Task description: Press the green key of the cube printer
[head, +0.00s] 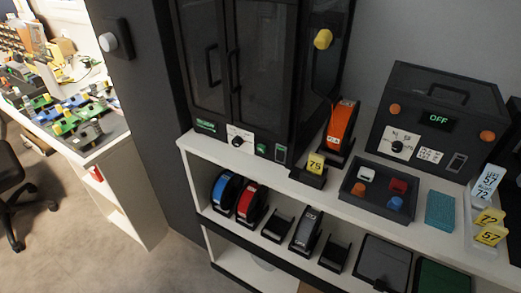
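A tall black cabinet machine (232,75) with two dark doors stands on the white shelf unit and looks like the cube printer. Its front strip has a green label at the left, a white plate with a black knob (238,141), a small green key (262,148) and a dark rocker switch (281,153). The green key is uncovered and nothing touches it. Both doors look shut. Neither of my grippers is in view.
A black box (438,118) with a green "OFF" display stands at right. An orange spool (341,127), a yellow "75" tag (316,163), a tray (352,190) of small blocks and a teal block (440,210) share the top.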

